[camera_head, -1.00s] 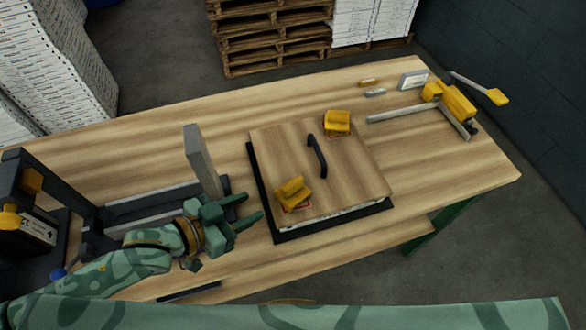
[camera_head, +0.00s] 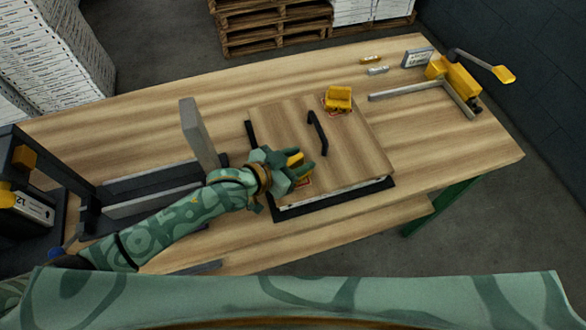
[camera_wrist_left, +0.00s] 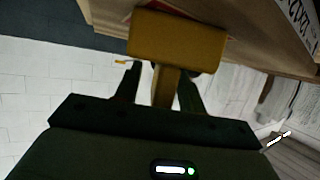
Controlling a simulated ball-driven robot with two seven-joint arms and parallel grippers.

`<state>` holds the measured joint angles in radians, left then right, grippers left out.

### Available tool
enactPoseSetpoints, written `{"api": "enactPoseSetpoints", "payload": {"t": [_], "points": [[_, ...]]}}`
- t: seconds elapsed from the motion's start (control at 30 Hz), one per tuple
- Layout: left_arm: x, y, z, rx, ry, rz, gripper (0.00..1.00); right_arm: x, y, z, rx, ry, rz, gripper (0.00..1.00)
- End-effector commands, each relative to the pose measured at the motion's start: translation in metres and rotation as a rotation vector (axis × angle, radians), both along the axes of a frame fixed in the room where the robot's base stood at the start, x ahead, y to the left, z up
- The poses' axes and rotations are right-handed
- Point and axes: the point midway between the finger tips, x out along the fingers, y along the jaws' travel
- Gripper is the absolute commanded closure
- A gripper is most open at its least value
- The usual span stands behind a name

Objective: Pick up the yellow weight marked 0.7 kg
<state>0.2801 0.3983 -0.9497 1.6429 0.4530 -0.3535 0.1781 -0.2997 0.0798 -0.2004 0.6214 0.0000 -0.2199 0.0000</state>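Two yellow weights rest on a wooden board (camera_head: 345,158) with a black handle. The near weight (camera_head: 295,159) is at the board's front left corner, partly hidden by my left gripper (camera_head: 299,167). The far weight (camera_head: 339,97) stands at the back edge. I cannot read a mass marking on either. In the left wrist view the near weight's wide block (camera_wrist_left: 178,38) lies beyond the fingertips, and its narrower neck sits between the fingers. A gap shows between the neck and one finger, so the gripper is open around it. My right gripper is not in view.
A grey upright plate (camera_head: 199,135) stands left of the board, close to my left arm. A yellow lever clamp (camera_head: 455,78) and a metal frame stand at the back right. The table (camera_head: 440,140) is clear right of the board.

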Motion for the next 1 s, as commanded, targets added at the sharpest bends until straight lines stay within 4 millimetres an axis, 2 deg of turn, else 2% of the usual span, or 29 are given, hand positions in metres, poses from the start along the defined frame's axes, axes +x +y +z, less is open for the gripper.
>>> {"api": "enactPoseSetpoints", "payload": {"t": [0.23,0.27,0.4,0.8,1.0], "points": [[0.002,-0.003,-0.001,0.001,-0.001,0.0,0.6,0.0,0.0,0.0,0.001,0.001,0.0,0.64],[0.002,-0.003,-0.001,0.001,-0.001,0.0,0.63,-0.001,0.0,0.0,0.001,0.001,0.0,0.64],[0.002,-0.003,-0.001,0.0,0.0,0.0,1.0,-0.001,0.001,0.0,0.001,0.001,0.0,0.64],[0.003,-0.003,0.002,-0.003,-0.003,0.0,1.0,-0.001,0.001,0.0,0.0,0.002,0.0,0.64],[0.003,-0.003,0.02,-0.005,-0.005,0.0,1.0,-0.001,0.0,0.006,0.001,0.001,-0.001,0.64]]}}
